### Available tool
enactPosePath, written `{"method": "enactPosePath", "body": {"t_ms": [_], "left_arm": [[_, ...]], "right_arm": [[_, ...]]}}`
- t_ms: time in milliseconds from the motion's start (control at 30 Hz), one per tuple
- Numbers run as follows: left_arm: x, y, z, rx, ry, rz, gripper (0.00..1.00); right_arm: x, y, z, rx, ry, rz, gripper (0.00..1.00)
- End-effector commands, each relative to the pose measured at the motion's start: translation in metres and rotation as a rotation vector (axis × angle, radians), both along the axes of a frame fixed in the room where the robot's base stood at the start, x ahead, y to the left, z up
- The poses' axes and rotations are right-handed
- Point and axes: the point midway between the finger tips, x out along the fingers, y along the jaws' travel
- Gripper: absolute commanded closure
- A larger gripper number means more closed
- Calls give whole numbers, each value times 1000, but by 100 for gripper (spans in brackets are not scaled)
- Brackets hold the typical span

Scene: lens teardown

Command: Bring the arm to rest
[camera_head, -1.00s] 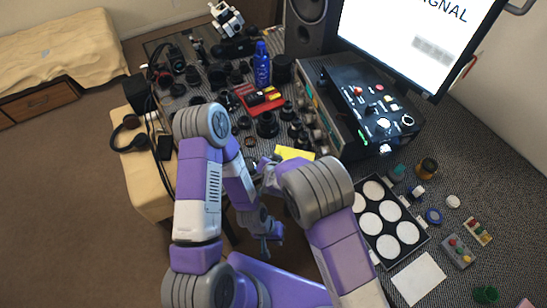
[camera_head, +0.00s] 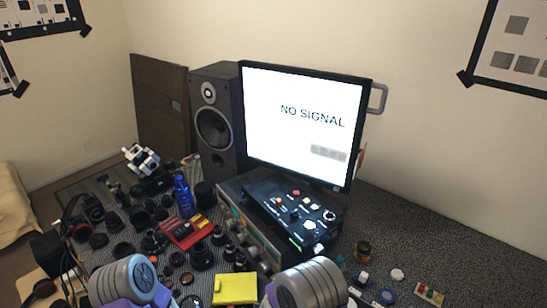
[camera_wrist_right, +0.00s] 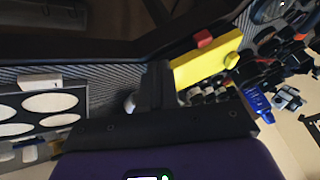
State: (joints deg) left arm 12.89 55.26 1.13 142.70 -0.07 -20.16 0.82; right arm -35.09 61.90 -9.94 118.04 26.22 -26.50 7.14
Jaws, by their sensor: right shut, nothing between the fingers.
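My right gripper (camera_wrist_right: 157,88) shows in the right wrist view as dark fingers closed together with nothing between them. It hangs over the grey textured mat, beside a yellow flat block (camera_wrist_right: 205,60) and apart from anything held. In the head view only purple and grey links of my two arms show at the bottom edge. Both grippers are outside that view. The yellow item (camera_head: 235,288) lies between the two arm links there.
A tray with white round pads (camera_wrist_right: 84,100) lies left in the wrist view. In the head view, a black control box (camera_head: 290,215), monitor (camera_head: 300,125) and speaker (camera_head: 215,120) stand behind. Lens parts, a blue bottle (camera_head: 184,197) and a red case (camera_head: 188,231) crowd the left.

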Motion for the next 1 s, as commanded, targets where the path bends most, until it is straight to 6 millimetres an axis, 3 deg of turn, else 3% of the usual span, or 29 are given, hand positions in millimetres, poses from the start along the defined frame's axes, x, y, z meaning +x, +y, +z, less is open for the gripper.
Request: {"method": "enactPosePath", "body": {"t_ms": [33, 200, 400, 500, 633, 1000], "left_arm": [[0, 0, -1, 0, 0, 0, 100], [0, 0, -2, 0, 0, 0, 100], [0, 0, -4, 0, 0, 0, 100], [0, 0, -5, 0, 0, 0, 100], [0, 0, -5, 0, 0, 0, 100], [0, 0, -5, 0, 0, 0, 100]], "right_arm": [[-11, -29, -15, -6, 64, -17, 100], [-60, -97, -48, 2, 246, -28, 100], [-128, -146, -64, 70, 424, -27, 100], [-154, -158, -65, 108, 481, -24, 100], [-175, -165, -63, 141, 521, -18, 100], [-181, -166, -62, 152, 532, -14, 100]]}}
